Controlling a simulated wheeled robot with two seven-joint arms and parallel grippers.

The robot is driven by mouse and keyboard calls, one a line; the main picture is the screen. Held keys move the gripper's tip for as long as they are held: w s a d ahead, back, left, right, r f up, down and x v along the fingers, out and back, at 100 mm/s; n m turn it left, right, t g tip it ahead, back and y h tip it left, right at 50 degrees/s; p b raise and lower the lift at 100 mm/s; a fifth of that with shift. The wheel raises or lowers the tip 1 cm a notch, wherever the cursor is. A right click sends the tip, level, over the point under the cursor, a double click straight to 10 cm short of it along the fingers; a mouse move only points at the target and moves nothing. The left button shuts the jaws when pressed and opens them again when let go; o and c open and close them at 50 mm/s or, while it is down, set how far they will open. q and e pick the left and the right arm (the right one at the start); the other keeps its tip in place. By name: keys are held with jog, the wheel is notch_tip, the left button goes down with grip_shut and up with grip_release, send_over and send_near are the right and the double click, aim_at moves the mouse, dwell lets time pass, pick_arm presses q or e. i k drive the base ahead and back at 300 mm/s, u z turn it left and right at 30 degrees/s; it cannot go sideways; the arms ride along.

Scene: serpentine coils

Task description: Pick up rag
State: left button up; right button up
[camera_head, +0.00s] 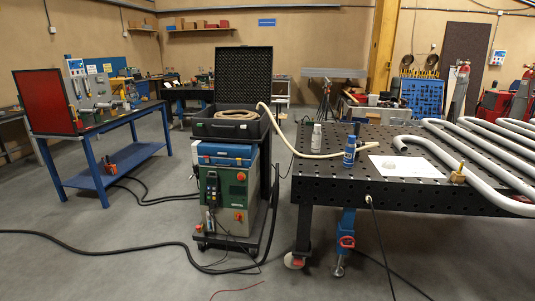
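No cloth is clearly recognisable as the rag. A flat white sheet (412,168) lies on the black perforated table (290,180) at the right, near its front edge. A small pale grey patch (389,165) shows on the sheet; it is too small to tell if it is the rag. Neither of my grippers is in the head view.
A blue bottle (349,153) and a grey bottle (316,138) stand at the table's left part. A brass fitting (458,174) and grey serpentine pipes (465,165) occupy the right. A cart (225,190) stands left of the table; black cables cross the floor.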

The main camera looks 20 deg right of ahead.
aim_at(389, 165)
jog(key=z, duration=1.1)
jog(key=i, duration=1.35)
jog(key=z, duration=0.8)
jog(key=i, duration=1.25)
jog(key=z, duration=0.15)
